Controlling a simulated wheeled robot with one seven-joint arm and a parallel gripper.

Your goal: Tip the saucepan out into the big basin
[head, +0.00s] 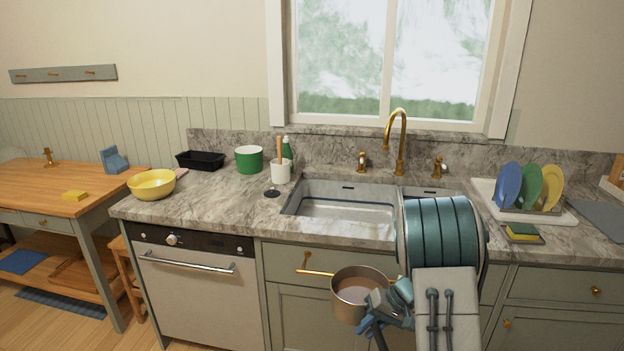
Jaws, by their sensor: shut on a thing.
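The saucepan (351,304) is a brown-grey pan with something light brown inside. It hangs upright in front of the cabinet doors, below the counter's front edge. The big basin (338,207) is the wide left bowl of the sink, set in the counter above and behind the pan. Its inside looks empty. My arm hides the basin's right front and much of the smaller right bowl (433,191).
A gold tap (400,140) stands behind the sink. A white crock (280,172), green pot (249,159), and yellow bowl (152,184) are on the counter to the left. A dish rack with plates (528,190) and a sponge (523,231) are on the right.

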